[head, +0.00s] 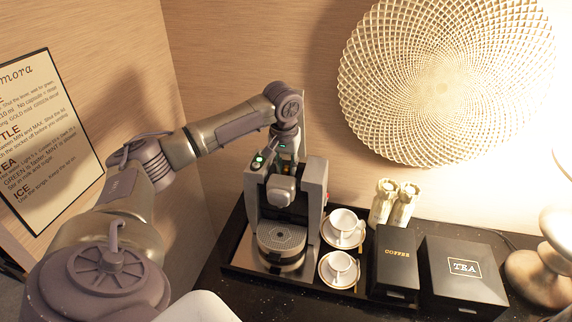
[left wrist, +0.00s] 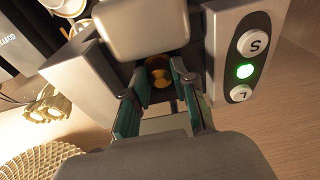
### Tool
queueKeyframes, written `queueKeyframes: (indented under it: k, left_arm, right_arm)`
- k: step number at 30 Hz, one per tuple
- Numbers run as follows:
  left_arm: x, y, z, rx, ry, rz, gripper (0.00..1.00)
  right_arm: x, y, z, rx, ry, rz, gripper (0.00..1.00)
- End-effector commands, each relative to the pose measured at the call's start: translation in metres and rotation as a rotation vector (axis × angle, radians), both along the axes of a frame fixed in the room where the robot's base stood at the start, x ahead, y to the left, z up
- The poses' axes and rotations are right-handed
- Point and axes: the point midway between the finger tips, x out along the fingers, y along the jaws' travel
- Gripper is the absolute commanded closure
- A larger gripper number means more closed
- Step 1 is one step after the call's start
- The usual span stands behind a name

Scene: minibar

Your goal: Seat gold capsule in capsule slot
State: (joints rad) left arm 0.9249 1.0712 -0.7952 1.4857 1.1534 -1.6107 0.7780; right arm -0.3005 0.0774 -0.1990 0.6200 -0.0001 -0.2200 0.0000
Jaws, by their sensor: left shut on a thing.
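The coffee machine (head: 314,190) stands on a black tray at the back left of the counter; its body with S and L buttons (left wrist: 244,72) fills much of the left wrist view. My left gripper (head: 287,154) reaches down over the top of the machine. In the left wrist view, the left gripper (left wrist: 158,78) is shut on the gold capsule (left wrist: 159,74), which shows between the fingertips at the dark opening under the silver head. The capsule slot is mostly hidden, and I cannot tell whether the capsule touches it. My right gripper is not in view.
Two white cups (head: 343,222) (head: 341,263) on saucers stand right of the machine. A COFFEE box (head: 395,269), a TEA box (head: 466,272) and two pale wrapped items (head: 403,204) stand farther right. The wall is close behind, with a round woven decoration (head: 440,80).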

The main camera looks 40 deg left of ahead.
Motion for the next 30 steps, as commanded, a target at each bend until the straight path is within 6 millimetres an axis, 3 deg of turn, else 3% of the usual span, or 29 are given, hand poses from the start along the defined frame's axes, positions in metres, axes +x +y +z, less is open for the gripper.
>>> queueKeyframes:
  k: [2,3,7,23,27,30]
  left_arm:
    - [-0.002,-0.001,-0.004,0.000,0.011,-0.001,0.86]
    - [-0.002,-0.001,-0.004,0.000,0.011,-0.001,0.67]
    - [-0.003,-0.001,-0.005,0.001,0.014,-0.002,0.48]
    - [-0.002,0.000,-0.002,0.001,0.011,-0.001,0.48]
    - [-0.001,0.000,0.011,0.002,0.007,0.000,0.48]
    - [-0.003,-0.002,0.024,-0.001,0.003,-0.002,0.48]
  right_arm:
    - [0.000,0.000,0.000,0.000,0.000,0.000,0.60]
    - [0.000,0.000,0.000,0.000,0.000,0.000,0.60]
    - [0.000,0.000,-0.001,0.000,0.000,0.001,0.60]
    - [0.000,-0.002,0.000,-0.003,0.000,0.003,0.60]
    - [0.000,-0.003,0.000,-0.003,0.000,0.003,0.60]
    - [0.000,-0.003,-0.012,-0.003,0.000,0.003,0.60]
